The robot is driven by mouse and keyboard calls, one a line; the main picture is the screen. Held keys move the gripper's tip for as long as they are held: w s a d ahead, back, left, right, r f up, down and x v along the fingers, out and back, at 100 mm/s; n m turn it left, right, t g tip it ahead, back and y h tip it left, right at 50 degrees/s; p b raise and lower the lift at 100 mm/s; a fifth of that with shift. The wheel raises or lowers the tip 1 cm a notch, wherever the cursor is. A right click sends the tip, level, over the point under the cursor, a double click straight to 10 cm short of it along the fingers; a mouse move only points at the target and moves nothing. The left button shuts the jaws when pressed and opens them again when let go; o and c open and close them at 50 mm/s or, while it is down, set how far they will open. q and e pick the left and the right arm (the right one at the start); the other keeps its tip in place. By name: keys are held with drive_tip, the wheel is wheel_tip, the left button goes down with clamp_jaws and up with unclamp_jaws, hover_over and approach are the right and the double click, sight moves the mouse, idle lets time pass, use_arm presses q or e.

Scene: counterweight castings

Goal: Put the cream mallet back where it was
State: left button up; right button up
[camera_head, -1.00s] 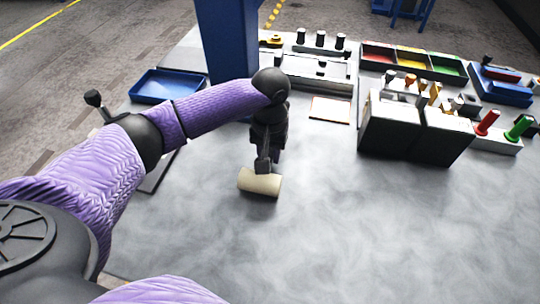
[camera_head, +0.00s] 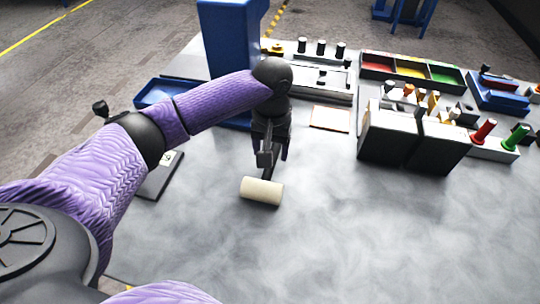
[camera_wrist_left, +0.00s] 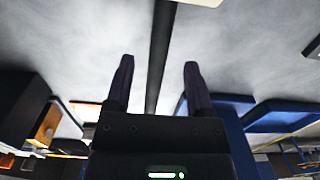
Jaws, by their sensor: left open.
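The mallet lies on the grey tabletop, its cream head (camera_head: 262,192) toward the front of the head view. Its dark handle (camera_wrist_left: 160,55) runs away from the head, and a bit of the cream head shows at the top edge of the left wrist view. My left gripper (camera_head: 270,158) is open above the handle, and it also shows in the left wrist view (camera_wrist_left: 157,66). The handle appears between the two fingers there, with gaps on both sides. The handle's far end is hidden behind the gripper. My right gripper is not in view.
A blue post (camera_head: 234,40) and blue tray (camera_head: 165,91) stand behind my arm. A dark flat pad (camera_head: 155,178) lies left. An orange-edged card (camera_head: 330,117), dark boxes (camera_head: 415,145) and a three-colour bin (camera_head: 412,70) lie right. The front tabletop is clear.

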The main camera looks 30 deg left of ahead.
use_arm(q)
wheel_tip(320, 180, up, 8)
drive_tip(key=p, duration=0.1)
drive_tip(key=shift+f+p, duration=0.15)
drive_tip(key=shift+p, duration=0.25)
drive_tip(key=shift+w, duration=0.1)
